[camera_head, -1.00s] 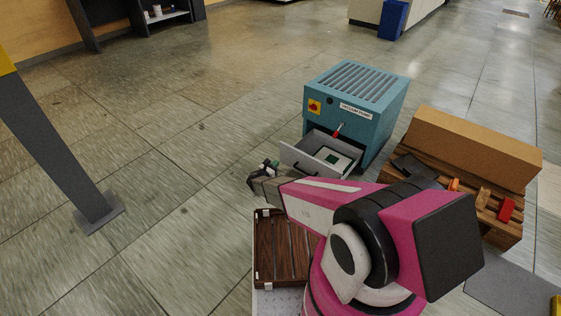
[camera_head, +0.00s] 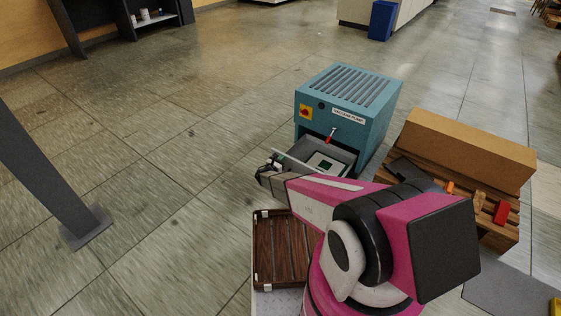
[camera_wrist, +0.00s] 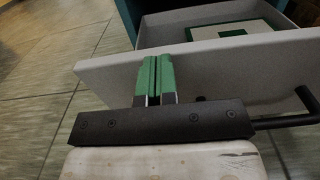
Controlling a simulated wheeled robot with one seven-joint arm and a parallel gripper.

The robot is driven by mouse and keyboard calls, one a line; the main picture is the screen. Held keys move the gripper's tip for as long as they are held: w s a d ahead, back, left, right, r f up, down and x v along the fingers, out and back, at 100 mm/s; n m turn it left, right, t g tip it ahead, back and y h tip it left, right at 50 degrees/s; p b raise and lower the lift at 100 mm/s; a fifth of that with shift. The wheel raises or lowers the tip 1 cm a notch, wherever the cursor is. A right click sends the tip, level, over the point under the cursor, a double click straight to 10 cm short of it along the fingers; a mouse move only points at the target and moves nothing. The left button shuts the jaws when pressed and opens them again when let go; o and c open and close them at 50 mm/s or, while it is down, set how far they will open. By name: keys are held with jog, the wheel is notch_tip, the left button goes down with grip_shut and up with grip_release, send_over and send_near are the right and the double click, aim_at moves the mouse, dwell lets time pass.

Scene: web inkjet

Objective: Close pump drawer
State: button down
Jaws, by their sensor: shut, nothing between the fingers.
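The teal vacuum pump cabinet (camera_head: 345,105) stands on the floor right of centre in the head view. Its grey pump drawer (camera_head: 334,160) sticks out of the front, open, with a white and green item (camera_head: 326,162) inside. In the wrist view the drawer front (camera_wrist: 228,68) fills the middle, and the black handle (camera_wrist: 300,108) is at the right. My gripper (camera_wrist: 157,62) is shut and empty, its green fingertips over or against the upper part of the drawer front, left of the handle. I cannot tell whether they touch. In the head view my gripper is at the drawer's front left.
A wooden pallet with a brown box (camera_head: 470,145) stands close to the right of the cabinet. A brown slatted tray (camera_head: 281,250) is by my base. A grey post (camera_head: 50,170) stands at the left. The floor left of the cabinet is clear.

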jog(key=x, duration=2.4)
jog(key=shift+w, duration=0.25)
jog(key=shift+d, duration=0.15)
